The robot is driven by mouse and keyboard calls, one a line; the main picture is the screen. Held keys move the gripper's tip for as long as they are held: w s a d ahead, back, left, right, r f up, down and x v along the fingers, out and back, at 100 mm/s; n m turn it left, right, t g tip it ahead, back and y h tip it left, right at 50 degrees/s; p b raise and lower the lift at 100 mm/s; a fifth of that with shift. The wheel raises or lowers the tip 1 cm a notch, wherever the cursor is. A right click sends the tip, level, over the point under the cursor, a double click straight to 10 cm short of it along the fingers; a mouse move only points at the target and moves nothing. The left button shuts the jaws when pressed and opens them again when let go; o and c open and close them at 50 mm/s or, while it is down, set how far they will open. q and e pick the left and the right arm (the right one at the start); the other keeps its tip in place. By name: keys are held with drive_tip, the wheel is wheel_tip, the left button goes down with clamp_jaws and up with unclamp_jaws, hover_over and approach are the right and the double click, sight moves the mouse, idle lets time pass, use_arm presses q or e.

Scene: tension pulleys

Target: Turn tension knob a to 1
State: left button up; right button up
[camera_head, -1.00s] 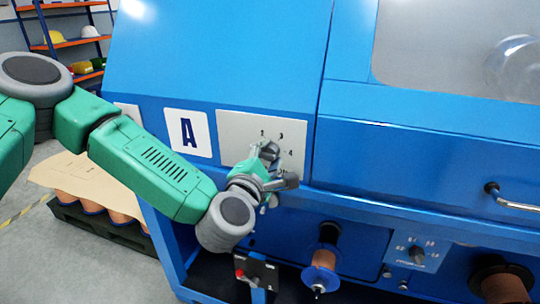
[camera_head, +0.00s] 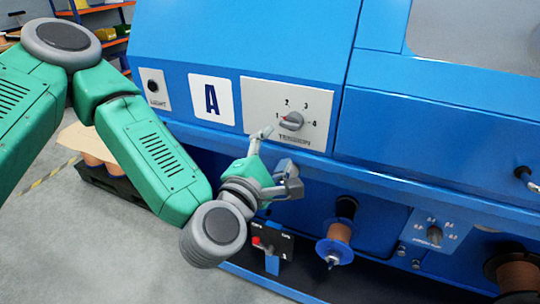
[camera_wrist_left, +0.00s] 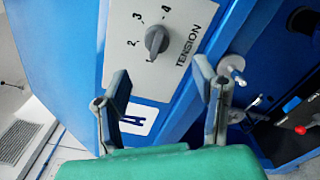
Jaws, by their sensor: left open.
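The tension knob (camera_head: 291,121) is a grey dial on a light plate (camera_head: 262,96) marked 1 to 4 and TENSION, beside a white label with a blue A (camera_head: 211,99). My right gripper is out of view.
A LIGHT switch plate (camera_head: 153,90) is left of the A label. Below are a red-knobbed switch box (camera_head: 271,243), a copper spool (camera_head: 337,240) and another small dial (camera_head: 435,231). A blue ledge runs under the tension plate.

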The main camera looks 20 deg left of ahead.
use_arm(q)
drive_tip(key=s, duration=0.2)
drive_tip(key=shift+s, duration=0.35)
drive_tip(key=s+d+f+m+g+h, duration=0.2)
drive_tip(key=s+f+m+g, duration=0.25)
drive_tip(key=f+m, duration=0.4)
drive_tip(key=s+d+f+m+g+h, duration=0.2)
drive_tip(key=s+f+m+g, duration=0.25)
drive_tip(key=f, duration=0.75)
drive_tip(key=s+a+f+m+g+y, duration=0.4)
drive_tip(key=s+a+f+m+g, duration=0.4)
drive_tip(key=s+a+f+m, duration=0.3)
drive_tip(key=s+a+f, duration=0.1)
drive_tip(key=s+a, duration=0.3)
drive_tip(key=shift+s+f+y, duration=0.2)
drive_tip(key=shift+s+y, duration=0.1)
drive_tip(key=shift+s, duration=0.05)
